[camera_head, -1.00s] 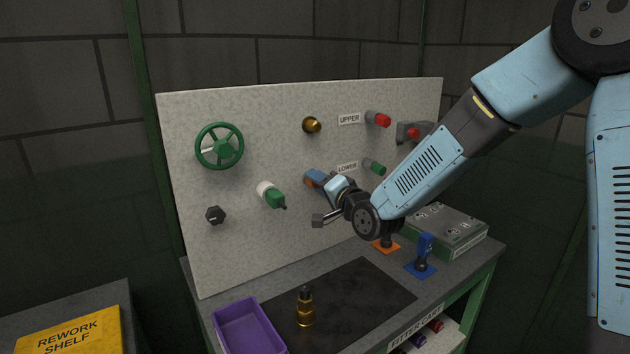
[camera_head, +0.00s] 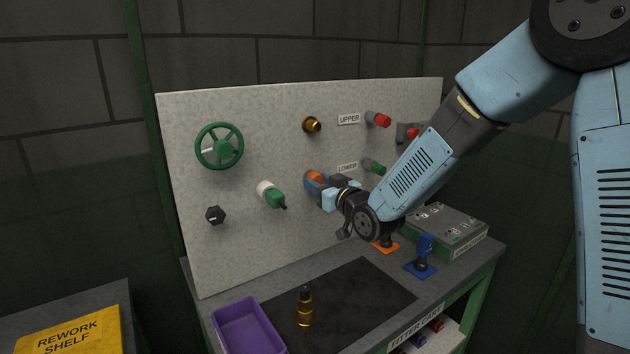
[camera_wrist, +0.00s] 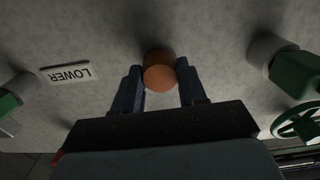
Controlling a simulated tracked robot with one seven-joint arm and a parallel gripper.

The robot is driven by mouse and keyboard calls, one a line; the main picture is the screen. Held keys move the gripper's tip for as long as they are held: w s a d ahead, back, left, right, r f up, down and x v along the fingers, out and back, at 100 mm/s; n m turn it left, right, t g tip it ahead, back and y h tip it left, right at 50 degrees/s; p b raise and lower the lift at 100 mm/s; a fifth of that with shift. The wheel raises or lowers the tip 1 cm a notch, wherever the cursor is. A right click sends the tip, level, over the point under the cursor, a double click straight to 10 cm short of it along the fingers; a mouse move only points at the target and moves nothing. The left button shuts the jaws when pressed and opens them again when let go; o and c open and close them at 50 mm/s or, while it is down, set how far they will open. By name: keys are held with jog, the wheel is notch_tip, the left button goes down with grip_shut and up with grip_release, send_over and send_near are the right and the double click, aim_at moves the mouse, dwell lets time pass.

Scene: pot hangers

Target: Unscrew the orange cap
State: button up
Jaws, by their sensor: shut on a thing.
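The orange cap (camera_head: 314,178) is on the upright grey board, left of the LOWER label. It shows as a round orange knob (camera_wrist: 159,72) in the wrist view. My gripper (camera_head: 318,182) reaches the board from the right. In the wrist view its two blue-grey fingers (camera_wrist: 158,85) stand on both sides of the cap, shut on it. Whatever lies behind the cap is hidden.
On the board (camera_head: 260,125) are a green handwheel (camera_head: 219,147), a green-and-white fitting (camera_head: 271,194), a brass fitting (camera_head: 312,125) and red (camera_head: 381,120) and green (camera_head: 376,168) knobs. Below stand a purple bin (camera_head: 248,326), a brass bottle (camera_head: 305,308) and a blue lever (camera_head: 424,250).

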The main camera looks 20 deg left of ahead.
jog(key=n, duration=0.7)
jog(key=o, duration=1.3)
jog(key=m, duration=0.5)
jog(key=shift+m, duration=0.4)
jog(key=m, duration=1.1)
jog(key=shift+m, duration=0.4)
jog(key=m, duration=0.6)
